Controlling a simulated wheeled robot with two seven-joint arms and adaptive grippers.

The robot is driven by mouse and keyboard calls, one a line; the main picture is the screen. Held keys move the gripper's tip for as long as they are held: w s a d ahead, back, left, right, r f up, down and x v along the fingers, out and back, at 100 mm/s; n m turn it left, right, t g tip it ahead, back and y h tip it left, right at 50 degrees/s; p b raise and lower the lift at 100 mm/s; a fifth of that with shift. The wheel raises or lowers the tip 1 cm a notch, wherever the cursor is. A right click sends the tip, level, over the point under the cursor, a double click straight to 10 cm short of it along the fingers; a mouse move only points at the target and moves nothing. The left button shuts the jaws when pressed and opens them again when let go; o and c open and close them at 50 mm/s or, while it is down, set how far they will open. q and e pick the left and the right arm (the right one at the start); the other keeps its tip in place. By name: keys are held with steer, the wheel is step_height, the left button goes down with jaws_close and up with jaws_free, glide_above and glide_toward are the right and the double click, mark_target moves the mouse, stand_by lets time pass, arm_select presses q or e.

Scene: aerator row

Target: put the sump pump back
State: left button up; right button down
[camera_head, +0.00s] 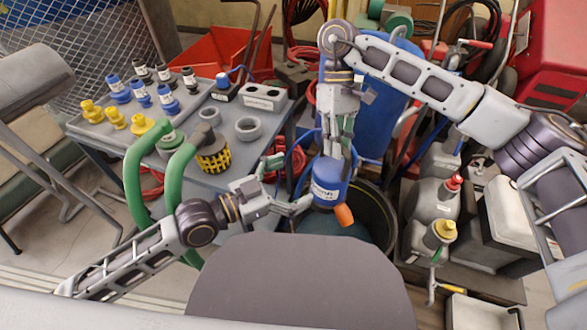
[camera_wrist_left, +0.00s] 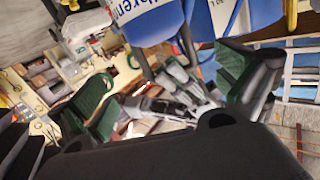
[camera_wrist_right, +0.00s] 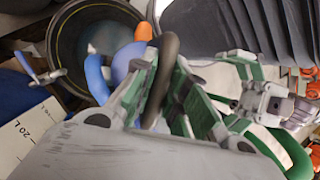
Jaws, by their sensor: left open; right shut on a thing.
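The sump pump (camera_head: 326,182), a blue body with a white label and an orange outlet (camera_head: 344,215), hangs from my right gripper (camera_head: 338,142). In the right wrist view the jaws are shut on its dark handle (camera_wrist_right: 168,62), and its blue body (camera_wrist_right: 124,62) is partly hidden behind them. The pump overlaps the dark round tub (camera_head: 386,212), which shows a greenish-blue inside; its rim also shows in the right wrist view (camera_wrist_right: 58,38). I cannot tell its height above the tub. My left gripper (camera_head: 292,184) is open and empty, left of the pump.
A grey table (camera_head: 225,182) at left holds blue, yellow and black fittings, a yellow basket part (camera_head: 213,156) and green hoses (camera_head: 134,178). A blue barrel (camera_head: 373,100) stands behind the tub. Grey canisters (camera_head: 432,205) stand close on its right. A red bin (camera_head: 213,50) is behind.

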arm_select(q)
steer(key=shift+w+d+r+n+h, duration=0.15)
steer(key=shift+r+n, duration=0.1)
steer(key=shift+r, duration=0.2)
steer(key=shift+w+a+r+n+h, duration=0.1)
steer(key=shift+r+n, duration=0.1)
steer(key=shift+r, duration=0.3)
steer(key=shift+w+d+r+n+h, duration=0.15)
steer(key=shift+r+n, duration=0.1)
steer(key=shift+r, duration=0.2)
arm_select(e)
steer(key=shift+r, duration=0.1)
arm_select(q)
steer(key=shift+w, duration=0.15)
glide_above(333, 164)
steer(key=shift+w, duration=0.1)
stand_by(0.7)
steer(key=c, duration=1.5)
steer(key=shift+r, duration=0.2)
steer(key=shift+c, duration=1)
arm_select(e)
steer(key=c, duration=1.8)
jaws_free()
steer(key=shift+c, duration=0.2)
steer(key=o, duration=0.5)
